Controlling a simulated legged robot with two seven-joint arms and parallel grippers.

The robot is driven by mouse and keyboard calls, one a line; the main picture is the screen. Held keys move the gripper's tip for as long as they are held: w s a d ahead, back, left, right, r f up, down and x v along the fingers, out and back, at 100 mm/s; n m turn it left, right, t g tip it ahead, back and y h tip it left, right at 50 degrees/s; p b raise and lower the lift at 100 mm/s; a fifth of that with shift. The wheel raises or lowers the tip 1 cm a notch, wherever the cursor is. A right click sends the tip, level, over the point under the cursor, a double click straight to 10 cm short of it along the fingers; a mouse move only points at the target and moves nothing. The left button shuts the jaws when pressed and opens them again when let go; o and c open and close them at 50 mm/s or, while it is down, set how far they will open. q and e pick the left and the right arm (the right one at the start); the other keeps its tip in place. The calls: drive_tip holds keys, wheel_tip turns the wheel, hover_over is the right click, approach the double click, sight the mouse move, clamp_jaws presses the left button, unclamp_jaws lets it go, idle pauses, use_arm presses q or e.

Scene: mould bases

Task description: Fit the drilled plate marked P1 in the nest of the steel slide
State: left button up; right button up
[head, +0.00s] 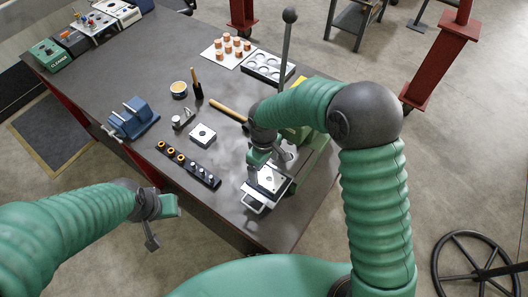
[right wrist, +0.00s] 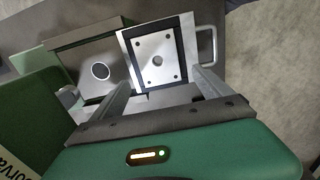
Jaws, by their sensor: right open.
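The steel slide (right wrist: 207,30) with its loop handle (right wrist: 211,45) lies below my right gripper (right wrist: 170,80). A pale drilled plate (right wrist: 144,55), with a central hole and small corner holes, lies on the slide inside a dark border. I cannot tell whether it is fully seated, and no P1 mark is readable. In the head view the slide's handle (head: 254,207) points to the front. Another plate (head: 202,134) lies on the table. My left gripper (head: 162,222) is off the table's front edge.
A green press with a tall lever (head: 287,45) stands around the slide. A black strip with knobs (head: 187,165), a blue vise (head: 132,119), a hammer (head: 230,113) and a tray (head: 268,67) lie on the table (head: 110,75). Bare table lies left of the vise.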

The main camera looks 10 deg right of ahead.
sight(264, 175)
wheel_tip(264, 175, up, 13)
drive_tip(key=b, duration=0.2)
drive_tip(key=s+d+f+m+t+b, duration=0.2)
drive_tip(key=s+d+f+m+b, duration=0.5)
drive_tip(key=s+d+f+m, duration=0.2)
drive_tip(key=s+d+f, duration=0.2)
drive_tip(key=s+f, duration=0.2)
drive_tip(key=f, duration=0.2)
drive_tip(key=shift+d+t, duration=0.3)
drive_tip(key=shift+t, duration=0.1)
drive_tip(key=shift+f, duration=0.1)
drive_tip(key=shift+a, duration=0.15)
drive_tip(key=shift+s, duration=0.15)
